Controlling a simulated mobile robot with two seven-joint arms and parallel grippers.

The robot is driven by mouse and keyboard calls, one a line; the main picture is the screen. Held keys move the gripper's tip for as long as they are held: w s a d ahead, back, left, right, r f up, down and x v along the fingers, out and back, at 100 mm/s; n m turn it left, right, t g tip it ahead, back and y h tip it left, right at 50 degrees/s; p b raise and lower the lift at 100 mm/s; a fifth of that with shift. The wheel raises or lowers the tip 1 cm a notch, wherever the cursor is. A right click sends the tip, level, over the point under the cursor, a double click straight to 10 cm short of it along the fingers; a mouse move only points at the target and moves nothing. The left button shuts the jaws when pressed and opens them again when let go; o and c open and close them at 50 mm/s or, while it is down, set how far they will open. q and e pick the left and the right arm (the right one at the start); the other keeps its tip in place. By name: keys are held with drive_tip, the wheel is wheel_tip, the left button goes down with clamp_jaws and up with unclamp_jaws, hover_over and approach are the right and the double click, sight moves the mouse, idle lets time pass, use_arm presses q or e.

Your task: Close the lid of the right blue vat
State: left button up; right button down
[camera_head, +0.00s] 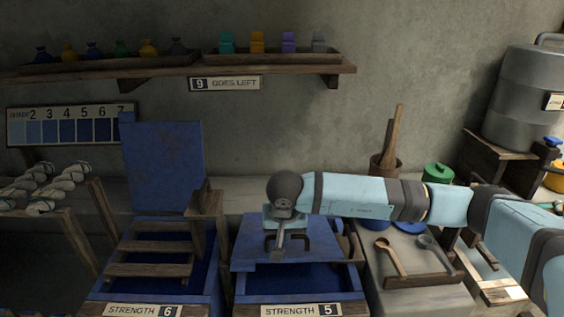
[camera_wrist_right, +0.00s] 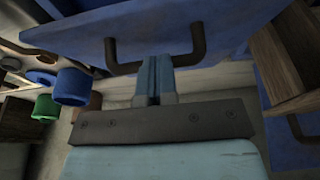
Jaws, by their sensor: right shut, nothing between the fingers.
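The right blue vat (camera_head: 250,282), labelled STRENGTH 5, stands at the lower middle of the head view. Its blue lid (camera_head: 322,238) spans the back part of the opening and looks partly lowered; dark blue shows below its front edge. My right gripper (camera_head: 280,243) is over the lid's face, shut and empty, by the lid's handle. In the right wrist view the shut fingers (camera_wrist_right: 154,90) point at a blue panel (camera_wrist_right: 215,32) with a dark bar handle (camera_wrist_right: 199,50), close to the bar. I cannot tell whether they touch it. My left gripper is not in view.
The left vat (camera_head: 211,297), labelled STRENGTH 6, has its lid (camera_head: 163,165) standing upright. A table with a ladle (camera_head: 390,256) lies right of the right vat, under my right arm. A shelf (camera_head: 180,70) with several small items runs along the wall above.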

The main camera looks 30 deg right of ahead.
drive_tip(key=f, duration=0.1)
drive_tip(key=s+f+b, duration=0.1)
drive_tip(key=f, duration=0.1)
drive_tip(key=s+a+f+b, duration=0.1)
drive_tip(key=f, duration=0.1)
use_arm(q)
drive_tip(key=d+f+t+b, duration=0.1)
drive_tip(key=b, duration=0.3)
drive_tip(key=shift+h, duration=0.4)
use_arm(e)
drive_tip(key=f, duration=0.1)
drive_tip(key=s+f, duration=0.1)
drive_tip(key=f, duration=0.3)
drive_tip(key=shift+s+a+f, duration=0.2)
drive_tip(key=shift+s+a, duration=0.15)
